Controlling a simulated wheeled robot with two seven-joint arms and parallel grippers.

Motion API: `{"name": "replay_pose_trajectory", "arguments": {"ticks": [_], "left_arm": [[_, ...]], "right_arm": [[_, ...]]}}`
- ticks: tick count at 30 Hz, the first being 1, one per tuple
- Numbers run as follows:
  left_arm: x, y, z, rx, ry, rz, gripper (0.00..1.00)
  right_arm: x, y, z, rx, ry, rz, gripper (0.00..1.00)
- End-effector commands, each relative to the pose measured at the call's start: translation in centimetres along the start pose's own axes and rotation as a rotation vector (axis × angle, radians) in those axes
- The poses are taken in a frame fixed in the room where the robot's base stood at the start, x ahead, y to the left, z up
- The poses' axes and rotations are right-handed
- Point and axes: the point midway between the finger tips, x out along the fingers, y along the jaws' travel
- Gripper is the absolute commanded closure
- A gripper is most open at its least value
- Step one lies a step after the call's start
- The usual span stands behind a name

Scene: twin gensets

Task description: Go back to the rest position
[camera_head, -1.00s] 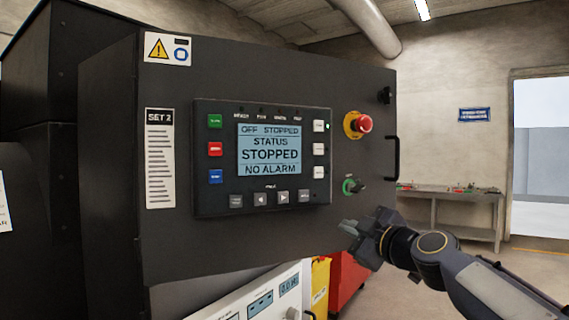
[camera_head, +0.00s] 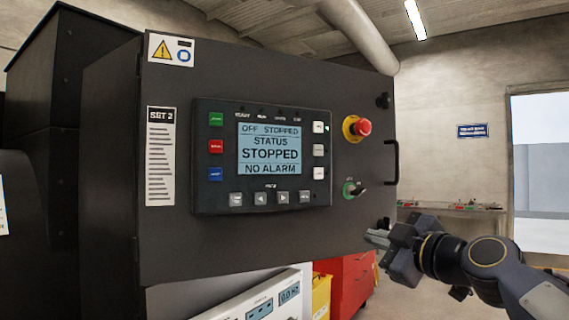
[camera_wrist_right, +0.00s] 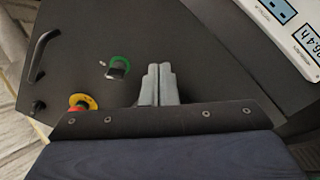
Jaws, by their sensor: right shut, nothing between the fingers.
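My right gripper (camera_head: 378,236) is in front of the lower right part of the dark SET 2 cabinet (camera_head: 260,80). Its two grey fingers are together and empty, as the right wrist view (camera_wrist_right: 158,84) also shows. The green-ringed selector switch (camera_head: 353,189) is just above and left of it in the head view; in the right wrist view the switch (camera_wrist_right: 117,67) is apart from the fingers. The control panel's screen (camera_head: 269,149) reads OFF STOPPED, STATUS STOPPED, NO ALARM. My left gripper is not in view.
A red emergency stop button (camera_head: 362,127) on a yellow base and a black door handle (camera_head: 392,163) stick out from the cabinet. A red cabinet (camera_head: 345,283) and a yellow bin (camera_head: 321,296) stand below. A workbench (camera_head: 460,212) is behind my right arm.

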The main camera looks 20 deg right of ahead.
Motion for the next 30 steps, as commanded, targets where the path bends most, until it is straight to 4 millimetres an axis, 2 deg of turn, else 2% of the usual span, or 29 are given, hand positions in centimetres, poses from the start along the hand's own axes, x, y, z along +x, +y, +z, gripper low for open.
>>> {"name": "replay_pose_trajectory", "arguments": {"ticks": [8,11,14,17,18,24,27,30], "left_arm": [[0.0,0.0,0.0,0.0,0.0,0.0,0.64],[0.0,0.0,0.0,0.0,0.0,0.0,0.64],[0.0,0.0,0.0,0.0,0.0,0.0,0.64],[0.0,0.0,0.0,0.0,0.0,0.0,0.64],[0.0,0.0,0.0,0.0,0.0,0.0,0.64],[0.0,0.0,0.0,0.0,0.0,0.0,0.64],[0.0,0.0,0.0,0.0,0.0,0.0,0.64],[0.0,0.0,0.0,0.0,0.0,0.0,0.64]], "right_arm": [[0.0,-0.2,0.0,0.004,-0.002,-0.004,1.0],[-0.5,-1.9,0.5,0.053,-0.02,-0.042,1.0],[-2.0,-6.2,1.9,0.18,-0.08,-0.133,1.0],[-4.7,-12.3,4.3,0.366,-0.189,-0.246,1.0],[-6.0,-14.9,5.4,0.448,-0.244,-0.287,1.0],[-13.5,-27.1,10.9,0.818,-0.565,-0.422,1.0],[-17.2,-32.2,13.4,0.965,-0.727,-0.443,1.0],[-20.3,-36.1,15.2,1.072,-0.862,-0.443,1.0]]}}
